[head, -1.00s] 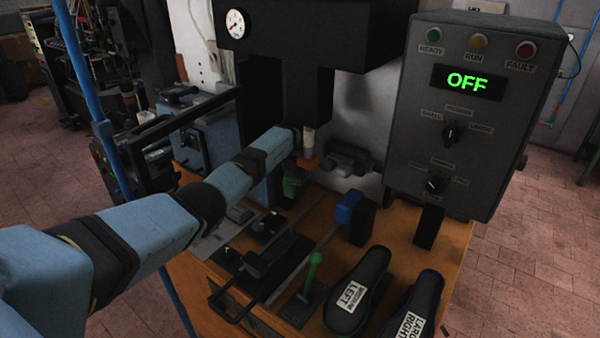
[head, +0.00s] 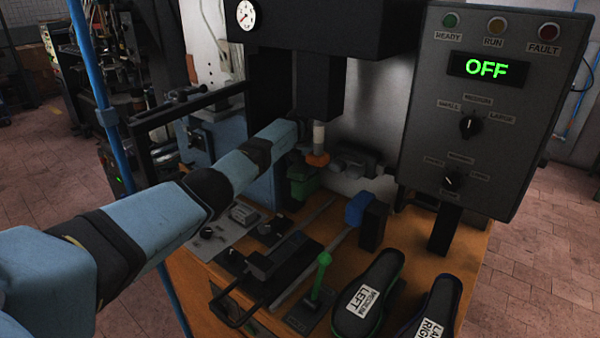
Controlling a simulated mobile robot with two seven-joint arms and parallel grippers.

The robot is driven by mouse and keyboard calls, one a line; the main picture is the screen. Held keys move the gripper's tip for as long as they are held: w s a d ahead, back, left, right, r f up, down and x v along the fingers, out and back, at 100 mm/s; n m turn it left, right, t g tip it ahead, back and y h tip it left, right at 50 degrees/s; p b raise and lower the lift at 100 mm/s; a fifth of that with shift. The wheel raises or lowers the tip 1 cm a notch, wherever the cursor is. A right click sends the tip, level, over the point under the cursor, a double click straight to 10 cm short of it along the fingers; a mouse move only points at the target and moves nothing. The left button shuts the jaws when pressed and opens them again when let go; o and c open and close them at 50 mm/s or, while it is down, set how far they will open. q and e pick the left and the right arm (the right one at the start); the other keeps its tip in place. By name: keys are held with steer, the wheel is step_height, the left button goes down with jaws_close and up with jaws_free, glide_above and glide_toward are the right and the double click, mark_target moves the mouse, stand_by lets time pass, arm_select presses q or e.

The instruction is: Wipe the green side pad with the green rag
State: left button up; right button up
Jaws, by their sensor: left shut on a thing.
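My left arm reaches in from the left, and my left gripper (head: 304,158) is at the press, under its black head. The gripper is small and dark here, and its fingers are partly hidden. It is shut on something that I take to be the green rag. Green material (head: 305,185) shows just below the gripper, beside the press post. I cannot clearly separate the rag from the green side pad there, or tell whether they touch. A blue pad (head: 357,209) on a black block stands to the right. My right gripper is out of view.
A green-handled lever (head: 321,275), a black clamp handle (head: 262,268) and two shoe forms (head: 368,295) occupy the front of the wooden bench (head: 420,258). The control box (head: 485,120) reads OFF.

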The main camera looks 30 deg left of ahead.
arm_select(q)
steer(key=shift+d+p, duration=1)
steer(key=shift+d, duration=0.1)
steer(key=shift+d+p, duration=0.45)
steer(key=shift+d, duration=0.6)
steer(key=shift+f, duration=0.1)
steer(key=shift+a, duration=0.15)
steer(key=a+b, duration=0.2)
steer(key=shift+w+a+b, duration=0.1)
steer(key=shift+a+b, duration=0.6)
steer(key=shift+a, duration=0.2)
steer(key=shift+r, duration=0.2)
